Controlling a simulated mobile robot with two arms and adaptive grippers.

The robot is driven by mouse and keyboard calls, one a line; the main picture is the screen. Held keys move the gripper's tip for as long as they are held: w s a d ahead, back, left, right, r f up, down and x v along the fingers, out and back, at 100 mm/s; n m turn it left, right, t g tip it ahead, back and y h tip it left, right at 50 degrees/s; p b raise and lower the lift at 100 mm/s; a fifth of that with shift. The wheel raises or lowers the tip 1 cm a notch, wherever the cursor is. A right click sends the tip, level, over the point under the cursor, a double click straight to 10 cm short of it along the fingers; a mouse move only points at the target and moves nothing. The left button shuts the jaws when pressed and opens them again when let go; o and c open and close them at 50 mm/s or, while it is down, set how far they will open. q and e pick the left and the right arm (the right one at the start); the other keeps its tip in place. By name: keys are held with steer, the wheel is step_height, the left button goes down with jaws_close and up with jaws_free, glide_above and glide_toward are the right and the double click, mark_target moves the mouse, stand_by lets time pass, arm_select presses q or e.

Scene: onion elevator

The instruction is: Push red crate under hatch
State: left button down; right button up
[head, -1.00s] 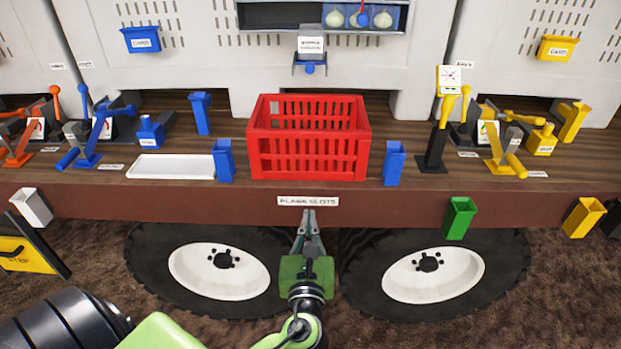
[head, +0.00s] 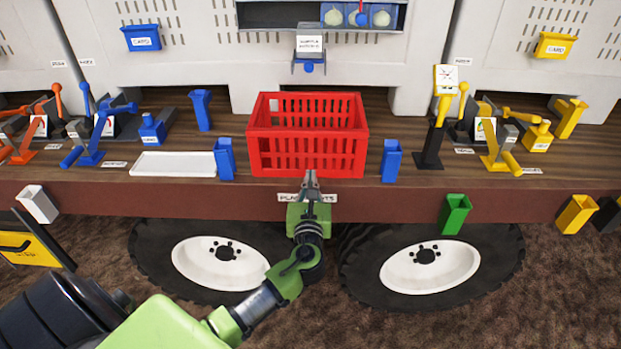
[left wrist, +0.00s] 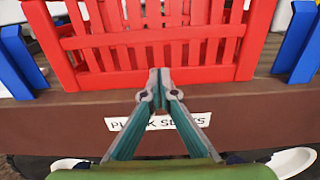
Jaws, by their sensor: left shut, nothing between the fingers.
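The red crate (head: 307,136) stands upright on the wooden deck (head: 450,186), near its front edge, between two blue posts. It also shows in the left wrist view (left wrist: 150,54), filling the top. My left gripper (head: 310,174) is shut and empty, its tips at the lower front wall of the crate; I cannot tell whether they touch it. In the left wrist view the closed fingertips (left wrist: 159,72) overlap the crate's lower front. The hatch (head: 320,15) is likely the dark opening in the white wall above and behind the crate, with onions (head: 357,17) in a blue bin. My right gripper is not in view.
Blue posts (head: 224,159) and (head: 391,161) flank the crate. A white tray (head: 172,164) lies left. Blue levers (head: 100,135) and yellow levers (head: 495,140) stand farther out. A green holder (head: 455,213) hangs on the front edge. The deck behind the crate looks clear.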

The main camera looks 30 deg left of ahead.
arm_select(q)
steer(key=shift+w, duration=0.1)
steer(key=x, duration=0.7)
steer(key=shift+b, duration=0.3)
